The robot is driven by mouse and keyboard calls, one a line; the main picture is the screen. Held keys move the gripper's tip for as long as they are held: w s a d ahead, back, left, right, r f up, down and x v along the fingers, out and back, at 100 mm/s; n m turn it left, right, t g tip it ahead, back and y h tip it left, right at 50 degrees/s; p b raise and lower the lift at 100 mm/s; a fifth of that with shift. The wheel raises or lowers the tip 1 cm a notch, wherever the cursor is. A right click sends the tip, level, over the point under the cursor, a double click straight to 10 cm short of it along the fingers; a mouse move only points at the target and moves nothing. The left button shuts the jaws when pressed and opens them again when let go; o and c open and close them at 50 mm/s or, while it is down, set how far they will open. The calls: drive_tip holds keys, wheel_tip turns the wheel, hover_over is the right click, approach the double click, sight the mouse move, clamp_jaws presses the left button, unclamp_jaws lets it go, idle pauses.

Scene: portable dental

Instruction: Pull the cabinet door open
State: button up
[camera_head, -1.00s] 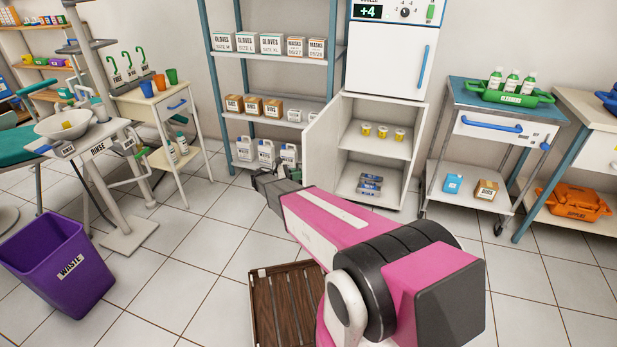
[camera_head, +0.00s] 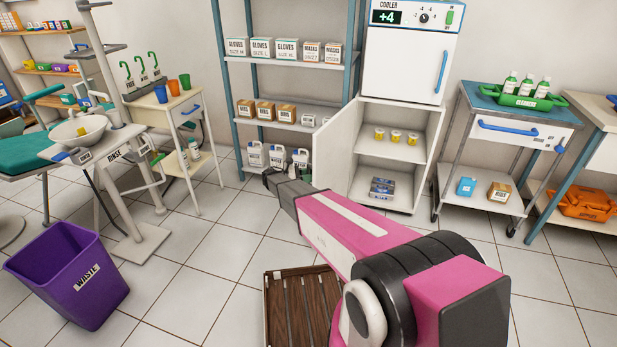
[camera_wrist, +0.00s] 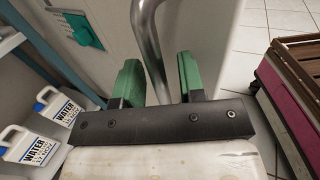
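The white cabinet (camera_head: 404,203) under the cooler stands open in the head view. Its door (camera_head: 336,158) is swung out on the left side, so the inside shows. In the wrist view the door's pale outer face (camera_wrist: 205,40) carries a curved metal bar handle (camera_wrist: 147,38). My gripper (camera_wrist: 160,80) has its two green fingers apart, one on each side of the bar, with visible gaps. In the head view my gripper (camera_head: 275,183) is small and dark, in front of the door's outer side, its fingertips partly hidden.
Small yellow-labelled tubs (camera_head: 396,137) and a blue box (camera_head: 382,188) are inside the cabinet. Water jugs (camera_wrist: 38,112) stand on the shelf rack left of the door. Floor (camera_head: 215,240) is free left of my arm.

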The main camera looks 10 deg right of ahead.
drive_tip(key=a, duration=1)
drive_tip(key=shift+w+a, duration=0.2)
drive_tip(key=shift+a, duration=0.2)
